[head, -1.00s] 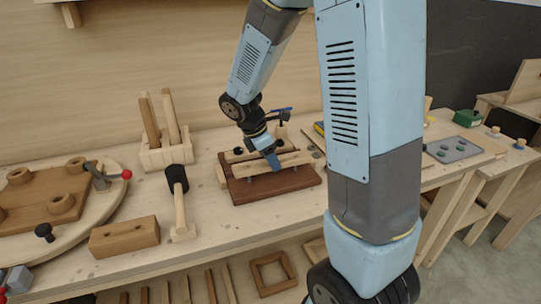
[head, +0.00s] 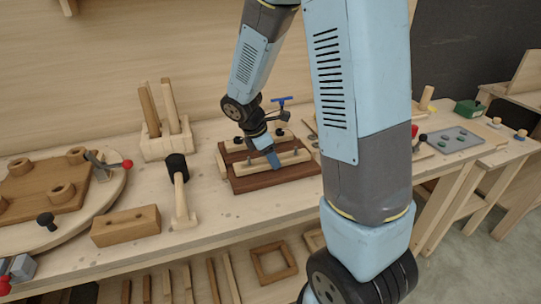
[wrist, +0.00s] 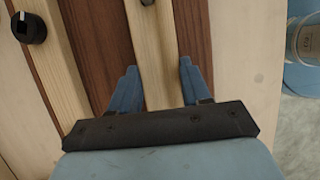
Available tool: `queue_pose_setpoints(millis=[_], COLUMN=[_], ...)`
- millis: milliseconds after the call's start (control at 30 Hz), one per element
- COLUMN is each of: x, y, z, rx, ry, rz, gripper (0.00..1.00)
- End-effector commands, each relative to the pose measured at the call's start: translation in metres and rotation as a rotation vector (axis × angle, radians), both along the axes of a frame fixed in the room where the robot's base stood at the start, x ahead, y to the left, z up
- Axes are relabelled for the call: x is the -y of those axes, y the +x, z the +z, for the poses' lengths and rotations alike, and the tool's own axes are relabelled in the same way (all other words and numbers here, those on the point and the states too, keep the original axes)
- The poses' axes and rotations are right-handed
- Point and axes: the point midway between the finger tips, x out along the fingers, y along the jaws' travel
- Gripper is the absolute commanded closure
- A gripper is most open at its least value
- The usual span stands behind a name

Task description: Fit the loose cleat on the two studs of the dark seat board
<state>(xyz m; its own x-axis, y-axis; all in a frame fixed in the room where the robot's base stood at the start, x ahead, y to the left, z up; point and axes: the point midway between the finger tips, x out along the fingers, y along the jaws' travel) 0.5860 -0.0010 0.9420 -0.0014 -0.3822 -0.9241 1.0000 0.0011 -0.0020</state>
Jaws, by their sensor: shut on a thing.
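The dark seat board (head: 280,177) lies on the bench in the middle of the head view. My gripper (head: 272,160) points down over it, its blue fingers shut on the pale cleat (head: 290,160) near its middle. In the wrist view the fingers stand on either side of the cleat (wrist: 158,60), with dark board visible beyond both edges. The cleat runs along the board's front part, low at its surface. Small grey stud tips appear to show along it in the head view; whether the cleat sits fully down I cannot tell.
A second pale strip with black knobs (wrist: 30,28) lies behind the cleat. A mallet (head: 180,190) and a brown block (head: 125,226) lie to the left. A peg holder (head: 167,143) stands behind the mallet. Bench in front of the board is clear.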

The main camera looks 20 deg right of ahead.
Motion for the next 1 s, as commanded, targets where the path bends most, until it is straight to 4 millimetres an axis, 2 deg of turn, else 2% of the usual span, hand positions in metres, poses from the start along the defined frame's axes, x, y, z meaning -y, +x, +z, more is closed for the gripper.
queue_pose_setpoints(millis=[867, 900, 1000], x=[0.0011, 0.0011, 0.0012], y=[-0.0002, -0.0001, -0.0001], z=[-0.0051, -0.0050, -0.0049], rx=[-0.001, -0.001, -0.001], ry=[-0.001, -0.001, -0.001], rz=[0.000, -0.001, -0.001], gripper=[0.87, 0.50, 0.40])
